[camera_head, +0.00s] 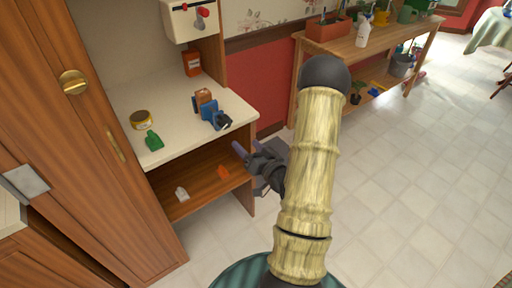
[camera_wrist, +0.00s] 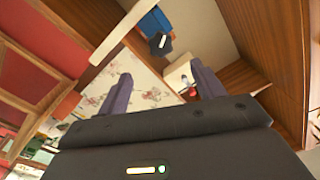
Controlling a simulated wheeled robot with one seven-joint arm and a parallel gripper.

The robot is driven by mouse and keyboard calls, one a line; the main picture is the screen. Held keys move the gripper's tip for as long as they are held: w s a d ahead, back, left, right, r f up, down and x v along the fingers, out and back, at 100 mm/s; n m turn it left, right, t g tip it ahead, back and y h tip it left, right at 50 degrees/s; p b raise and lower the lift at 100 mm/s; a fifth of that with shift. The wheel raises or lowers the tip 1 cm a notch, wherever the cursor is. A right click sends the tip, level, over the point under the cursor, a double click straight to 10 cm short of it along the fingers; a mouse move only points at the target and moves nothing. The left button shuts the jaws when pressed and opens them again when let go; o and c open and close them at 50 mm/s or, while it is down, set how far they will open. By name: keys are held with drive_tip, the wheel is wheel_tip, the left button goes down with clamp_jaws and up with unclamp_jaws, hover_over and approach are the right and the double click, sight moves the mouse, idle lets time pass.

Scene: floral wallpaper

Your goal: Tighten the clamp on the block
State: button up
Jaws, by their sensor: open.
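A blue clamp (camera_head: 211,113) with a dark handle stands near the front right edge of the cream counter (camera_head: 180,135). A brown wooden block (camera_head: 204,96) sits at the clamp, on its far side. In the wrist view the clamp (camera_wrist: 153,22) and its dark handle show at the top, past the fingertips. My gripper (camera_head: 241,149) is just off the counter's front right edge, below and to the right of the clamp, apart from it. Its two purple fingers (camera_wrist: 160,72) are spread with nothing between them. The block is not clear in the wrist view.
A yellow tin (camera_head: 141,119) and a green object (camera_head: 153,141) lie on the counter's left. An orange-red container (camera_head: 192,63) stands at the back. The shelf below holds a white item (camera_head: 182,193) and an orange item (camera_head: 223,172). Open tiled floor lies to the right.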

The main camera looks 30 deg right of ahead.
drive_tip(key=shift+s+p, duration=1.85)
drive_tip(key=shift+w, duration=0.1)
drive_tip(key=w+a+r+n+g+p, duration=0.3)
drive_tip(key=w+a+n+g, duration=0.15)
drive_tip(key=a+g, duration=0.3)
drive_tip(key=s+a+r+g+p, duration=0.2)
drive_tip(key=s+a+r+g, duration=0.6)
drive_tip(key=s, duration=0.5)
wheel_tip(320, 180, up, 3)
drive_tip(key=a, duration=0.2)
drive_tip(key=shift+a+h+p, duration=0.3)
drive_tip(key=shift+a, duration=0.1)
